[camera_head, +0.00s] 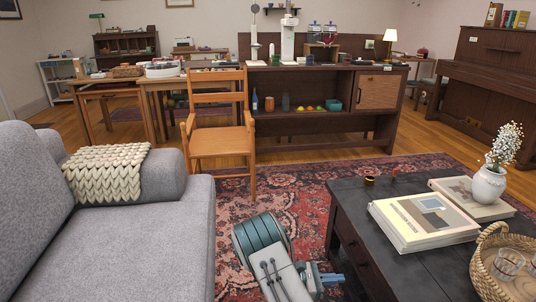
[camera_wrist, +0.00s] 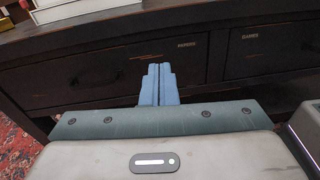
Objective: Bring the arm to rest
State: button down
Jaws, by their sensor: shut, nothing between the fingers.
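My gripper (camera_wrist: 158,84) is shut and empty. In the wrist view its blue fingers are pressed together in front of the dark drawer fronts (camera_wrist: 85,83) of the coffee table. In the head view my gripper (camera_head: 330,279) is low at the bottom centre, just left of the coffee table (camera_head: 349,205). My arm is folded low above the patterned rug. I cannot tell whether the fingertips touch the table.
A grey sofa (camera_head: 105,245) fills the left, with a knitted throw (camera_head: 105,170) on it. A wooden chair (camera_head: 217,140) stands ahead. Books (camera_head: 424,222), a white vase (camera_head: 488,184) and a wicker tray (camera_head: 482,270) are on the coffee table. Rug (camera_head: 285,195) lies open between.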

jog(key=s+a+r+m+y+p, duration=0.3)
jog(key=s+r+m+y+p, duration=0.2)
jog(key=r, duration=1.4)
jog(key=s+a+r+m+t+y+p, duration=0.1)
jog(key=s+a+r+m+y+p, duration=0.2)
jog(key=s+r+p, duration=0.9)
jog(key=s+a+r+m+t+y+p, duration=0.1)
jog(key=s+a+r+m+y+p, duration=0.2)
jog(key=r, duration=2.5)
jog(key=s+m+y+p, duration=0.5)
jog(key=m+y+p, duration=0.1)
jog(key=p, duration=0.5)
jog(key=shift+s+a+r+m, duration=0.2)
jog(key=shift+s+m, duration=0.05)
jog(key=shift+m, duration=0.25)
